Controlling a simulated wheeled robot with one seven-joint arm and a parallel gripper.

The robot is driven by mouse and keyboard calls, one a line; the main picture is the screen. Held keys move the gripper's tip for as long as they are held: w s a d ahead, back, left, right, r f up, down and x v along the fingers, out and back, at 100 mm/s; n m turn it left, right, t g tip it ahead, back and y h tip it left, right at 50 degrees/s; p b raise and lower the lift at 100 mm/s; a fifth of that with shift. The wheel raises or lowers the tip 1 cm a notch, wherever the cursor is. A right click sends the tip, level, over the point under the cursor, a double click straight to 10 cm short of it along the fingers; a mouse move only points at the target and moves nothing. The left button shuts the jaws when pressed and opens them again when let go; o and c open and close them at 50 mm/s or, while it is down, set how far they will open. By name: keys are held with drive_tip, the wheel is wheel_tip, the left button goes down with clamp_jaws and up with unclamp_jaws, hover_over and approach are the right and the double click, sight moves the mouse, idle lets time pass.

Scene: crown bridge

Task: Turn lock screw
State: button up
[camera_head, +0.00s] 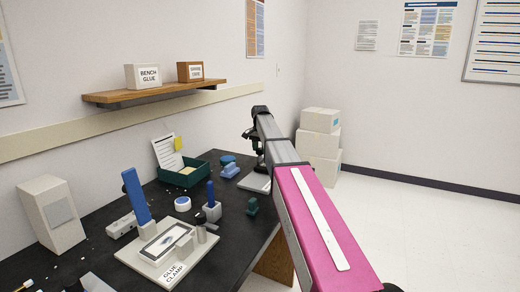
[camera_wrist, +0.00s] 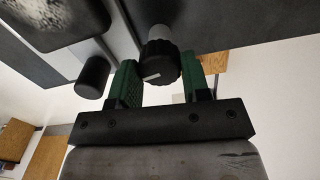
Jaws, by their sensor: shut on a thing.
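The lock screw (camera_wrist: 158,62) is a black ribbed knob with a white line on its face and a pale grey cylinder behind it. It shows in the wrist view, just above the middle. My gripper (camera_wrist: 160,80) has two green fingers on a dark bar, one at each side of the knob, and is shut on it. A second, smooth black cylinder (camera_wrist: 93,76) lies just left of the left finger. In the head view my pink and grey arm reaches to the far end of the bench, and I cannot make out the fingers or the screw there.
The black bench (camera_head: 228,238) holds a glue clamp plate (camera_head: 150,258), a green tray (camera_head: 207,168), a small green block (camera_head: 252,206) and several blue parts. A wooden shelf (camera_head: 150,93) is above on the wall. White boxes (camera_head: 319,140) stand beyond the bench. The floor at right is clear.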

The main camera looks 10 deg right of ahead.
drive_tip(key=n, duration=0.4)
drive_tip(key=shift+n, duration=0.3)
drive_tip(key=n, duration=0.3)
drive_tip(key=shift+n, duration=0.3)
drive_tip(key=n, duration=0.3)
drive_tip(key=shift+n, duration=2.2)
drive_tip(key=o, duration=0.9)
drive_tip(key=shift+o, duration=0.2)
drive_tip(key=shift+r, duration=0.1)
